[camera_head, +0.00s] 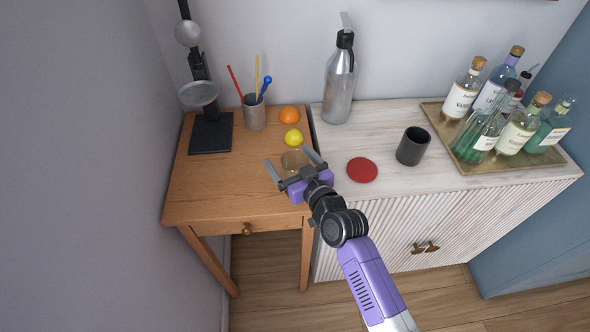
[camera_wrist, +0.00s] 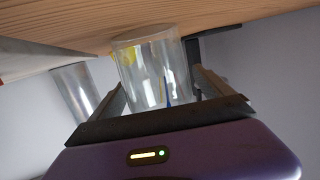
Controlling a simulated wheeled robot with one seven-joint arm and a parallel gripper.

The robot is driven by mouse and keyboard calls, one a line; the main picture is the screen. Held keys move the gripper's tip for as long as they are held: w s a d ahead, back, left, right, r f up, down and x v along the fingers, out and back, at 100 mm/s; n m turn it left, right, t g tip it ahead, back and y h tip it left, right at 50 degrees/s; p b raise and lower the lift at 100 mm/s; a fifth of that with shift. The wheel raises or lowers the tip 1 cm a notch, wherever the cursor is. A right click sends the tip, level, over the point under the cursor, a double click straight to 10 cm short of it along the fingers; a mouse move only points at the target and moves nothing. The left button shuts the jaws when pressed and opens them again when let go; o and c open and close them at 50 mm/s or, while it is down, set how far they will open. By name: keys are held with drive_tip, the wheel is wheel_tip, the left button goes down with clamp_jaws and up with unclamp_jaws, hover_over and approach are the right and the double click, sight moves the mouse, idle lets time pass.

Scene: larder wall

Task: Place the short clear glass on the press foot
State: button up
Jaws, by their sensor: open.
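The short clear glass (camera_head: 294,160) stands on the wooden side table, in front of the lemon. In the wrist view, which is upside down, the clear glass (camera_wrist: 150,75) fills the space between the two fingers. My gripper (camera_head: 288,157) is open around the glass, and its fingers also show in the wrist view (camera_wrist: 158,80). I cannot tell whether either finger touches it. The press foot (camera_head: 210,134) is the black base at the table's back left, with nothing on it. The black press column rises from its rear, holding a round grey dish above the foot.
A grey cup (camera_head: 254,113) with coloured sticks, an orange (camera_head: 289,115) and a lemon (camera_head: 293,137) stand behind the glass. A steel siphon (camera_head: 339,85), red coaster (camera_head: 362,170), dark cup (camera_head: 412,146) and bottle tray (camera_head: 515,175) are on the cabinet to the right.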

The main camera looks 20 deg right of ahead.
drive_tip(key=shift+w, duration=0.1)
drive_tip(key=shift+c, duration=0.4)
drive_tip(key=c, duration=1.8)
drive_tip(key=shift+r, duration=0.1)
drive_tip(key=shift+c, duration=0.2)
